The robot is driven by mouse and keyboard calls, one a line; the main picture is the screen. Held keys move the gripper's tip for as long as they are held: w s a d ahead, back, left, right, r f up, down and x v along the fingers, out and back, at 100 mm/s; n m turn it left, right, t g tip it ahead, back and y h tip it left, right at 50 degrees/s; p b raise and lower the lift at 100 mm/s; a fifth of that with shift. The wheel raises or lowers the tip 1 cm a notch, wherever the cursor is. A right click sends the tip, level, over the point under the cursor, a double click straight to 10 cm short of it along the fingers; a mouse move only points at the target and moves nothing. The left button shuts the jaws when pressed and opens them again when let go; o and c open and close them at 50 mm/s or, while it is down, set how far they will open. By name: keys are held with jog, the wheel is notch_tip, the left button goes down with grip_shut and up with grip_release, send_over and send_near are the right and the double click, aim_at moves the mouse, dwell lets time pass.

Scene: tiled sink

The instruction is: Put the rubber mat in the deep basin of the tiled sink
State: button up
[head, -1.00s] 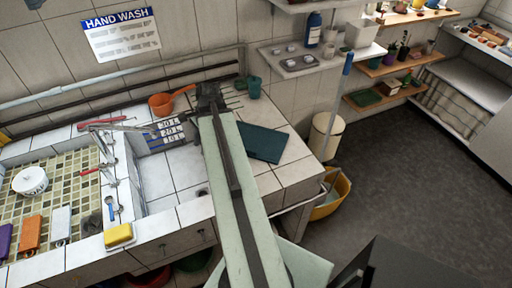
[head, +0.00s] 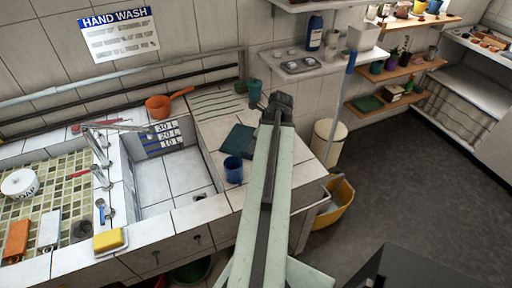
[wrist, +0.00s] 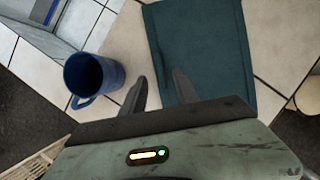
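The rubber mat is a flat dark teal sheet (head: 238,140) lying on the tiled counter to the right of the deep basin. My arm hides its right part in the head view. In the wrist view the mat (wrist: 203,45) lies just beyond my fingers. The deep basin (head: 165,182) is white-tiled, with litre marks on its back wall, and its floor looks empty. My gripper (head: 278,103) is above the counter at the mat's right. In the wrist view my gripper (wrist: 161,80) is open and empty, its right finger overlapping the mat's near edge.
A yellow sponge (head: 109,240) lies on the front ledge.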

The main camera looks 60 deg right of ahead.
jog(key=b+x, duration=0.4)
jog(key=x, duration=0.1)
jog(key=shift+s+f+b, duration=0.1)
jog(key=shift+f+b, duration=0.15)
jog(key=shift+b, duration=0.15)
jog(key=shift+r, duration=0.25)
grip_shut()
dwell(0.6)
